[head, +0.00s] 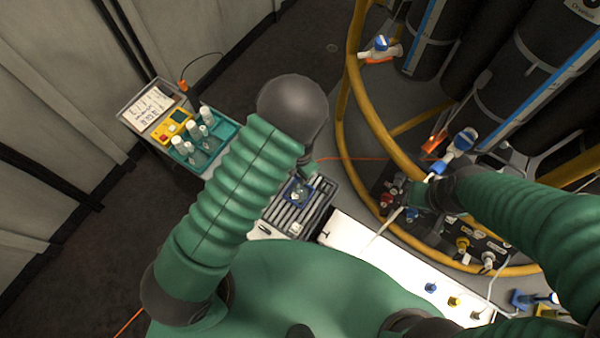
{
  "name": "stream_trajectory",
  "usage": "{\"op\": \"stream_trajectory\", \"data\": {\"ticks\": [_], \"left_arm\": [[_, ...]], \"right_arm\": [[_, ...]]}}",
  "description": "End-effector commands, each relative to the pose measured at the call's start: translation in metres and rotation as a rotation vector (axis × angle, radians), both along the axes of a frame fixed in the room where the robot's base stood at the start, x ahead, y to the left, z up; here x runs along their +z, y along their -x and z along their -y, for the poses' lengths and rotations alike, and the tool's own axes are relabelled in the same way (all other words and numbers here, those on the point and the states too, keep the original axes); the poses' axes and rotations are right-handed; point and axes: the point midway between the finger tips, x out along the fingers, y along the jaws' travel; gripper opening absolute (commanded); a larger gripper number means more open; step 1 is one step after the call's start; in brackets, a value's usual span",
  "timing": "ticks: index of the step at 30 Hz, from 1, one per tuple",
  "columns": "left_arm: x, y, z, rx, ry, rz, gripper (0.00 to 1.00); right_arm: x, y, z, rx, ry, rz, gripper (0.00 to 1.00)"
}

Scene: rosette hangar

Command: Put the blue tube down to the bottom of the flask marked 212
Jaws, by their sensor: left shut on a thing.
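My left gripper (304,176) reaches down from the dark elbow at a small blue holder (290,196) on a grey slatted tray (318,212). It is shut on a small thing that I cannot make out. Something clear and pale, perhaps a flask, shows in the holder. No mark 212 is readable, and I cannot pick out the blue tube for certain. My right gripper (412,196) is at the valve panel on the right. Its jaws are too small and dark to judge.
A cart at the left carries a teal rack (217,158) of white-capped bottles, a yellow device (171,124) and a written sheet. A yellow hoop rail (340,140) and dark cylinders (494,90) stand at the right. A white worktop (352,240) lies beside the tray.

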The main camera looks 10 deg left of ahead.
Motion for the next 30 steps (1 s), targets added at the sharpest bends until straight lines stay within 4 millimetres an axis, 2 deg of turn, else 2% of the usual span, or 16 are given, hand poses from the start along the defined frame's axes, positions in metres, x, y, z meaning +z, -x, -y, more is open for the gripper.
{"op": "stream_trajectory", "data": {"ticks": [26,27,30], "left_arm": [[-0.0106,-0.0007,0.0003,0.000,0.001,0.001,0.00],[-0.0105,-0.0006,0.0003,0.000,0.001,0.001,0.29],[-0.0106,-0.0004,0.0003,0.000,0.001,0.001,0.42]], "right_arm": [[-0.0019,0.0000,0.0000,0.000,0.000,0.000,0.36],[-0.0019,0.0000,0.0000,0.000,0.000,0.000,0.36],[-0.0019,0.0000,0.0000,0.000,0.000,0.000,0.36]]}}
